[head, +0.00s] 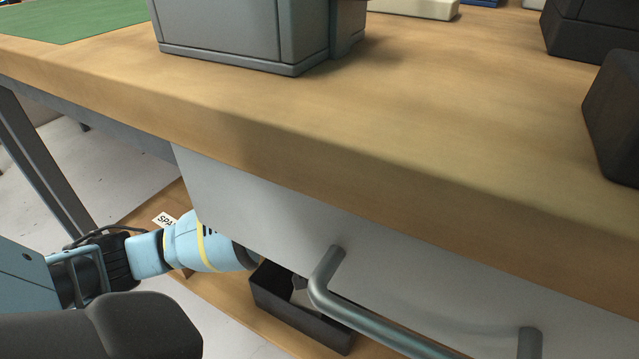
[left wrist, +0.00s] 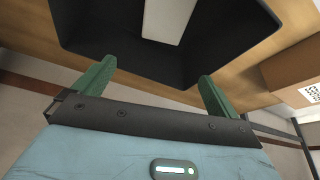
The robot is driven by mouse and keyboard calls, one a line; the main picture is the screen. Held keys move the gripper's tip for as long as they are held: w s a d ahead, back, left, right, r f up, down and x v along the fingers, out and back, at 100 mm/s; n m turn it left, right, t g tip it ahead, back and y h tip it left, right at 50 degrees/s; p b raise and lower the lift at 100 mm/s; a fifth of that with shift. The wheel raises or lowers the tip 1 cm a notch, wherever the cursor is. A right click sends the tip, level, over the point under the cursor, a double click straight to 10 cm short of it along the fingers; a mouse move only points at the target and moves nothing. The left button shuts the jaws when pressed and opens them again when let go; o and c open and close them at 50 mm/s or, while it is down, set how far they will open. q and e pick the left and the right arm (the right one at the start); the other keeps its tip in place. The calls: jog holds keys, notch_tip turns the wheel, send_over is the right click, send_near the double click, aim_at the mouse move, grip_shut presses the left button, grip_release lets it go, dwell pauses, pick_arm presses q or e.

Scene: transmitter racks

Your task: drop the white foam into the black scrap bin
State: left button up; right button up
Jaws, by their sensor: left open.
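The black scrap bin (head: 285,318) stands on the lower wooden shelf, partly hidden by the drawer front and its handle. In the left wrist view the bin (left wrist: 95,30) fills the upper middle. A white piece, which looks like the white foam (left wrist: 168,18), lies inside it, its far end cut off by the frame. A small pale patch shows in the bin in the head view. My left gripper (left wrist: 156,86) is open with green fingers spread and nothing between them, at the bin's near side. In the head view its fingers are hidden. My right gripper is not seen.
The grey drawer front (head: 260,215) with a bar handle (head: 375,325) hangs above the bin, under the wooden bench top (head: 450,120). A grey case (head: 235,35) stands on the bench. A brown box (left wrist: 292,72) is right of the bin in the wrist view.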

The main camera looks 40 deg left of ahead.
pick_arm(q)
jog(key=p+v, duration=0.3)
jog(key=v, duration=0.5)
jog(key=shift+f, duration=0.1)
dwell(0.4)
